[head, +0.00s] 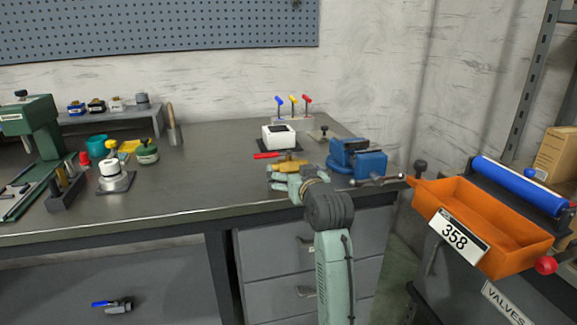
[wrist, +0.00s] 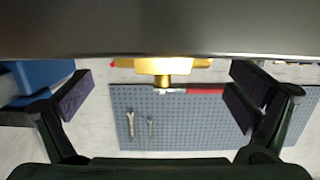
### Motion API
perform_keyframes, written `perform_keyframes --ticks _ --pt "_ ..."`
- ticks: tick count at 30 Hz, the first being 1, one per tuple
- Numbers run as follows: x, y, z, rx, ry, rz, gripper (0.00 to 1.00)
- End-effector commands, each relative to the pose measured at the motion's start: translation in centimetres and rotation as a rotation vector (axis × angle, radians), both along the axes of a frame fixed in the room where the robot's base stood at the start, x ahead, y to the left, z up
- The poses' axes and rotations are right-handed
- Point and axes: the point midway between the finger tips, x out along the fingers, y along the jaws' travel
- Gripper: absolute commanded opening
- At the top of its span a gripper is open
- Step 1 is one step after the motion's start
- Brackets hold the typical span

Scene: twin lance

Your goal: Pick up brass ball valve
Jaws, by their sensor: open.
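The brass ball valve, a yellow-gold body (head: 291,166) with a red lever (head: 266,155), lies near the front edge of the workbench, partly behind my gripper (head: 283,178) in the head view. In the wrist view, which looks upside down, the brass body (wrist: 160,66) shows near the top middle, with the red lever reaching right. My gripper (wrist: 160,95) is open, its two dark finger pads wide apart. The valve lies between them in the picture, apart from both pads. How far ahead of the fingertips it lies, I cannot tell.
A blue vise (head: 358,160) stands just right of the valve, and a white box (head: 279,137) stands behind it. An orange bin (head: 505,225) marked 358 is at the right. The workbench (head: 205,180) is clear to the left of my gripper.

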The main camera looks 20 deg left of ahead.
Motion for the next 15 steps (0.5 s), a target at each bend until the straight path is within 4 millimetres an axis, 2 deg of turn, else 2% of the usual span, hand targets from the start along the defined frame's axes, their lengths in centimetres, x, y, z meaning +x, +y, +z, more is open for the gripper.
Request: perform_keyframes --ticks 3,7,15 --pt "1.4 1.4 -0.1 -0.001 0.002 0.003 1.00" --pt "2.7 2.3 -0.3 0.000 0.000 0.001 1.00" --pt "3.1 2.5 -0.6 0.001 -0.002 0.000 1.00"
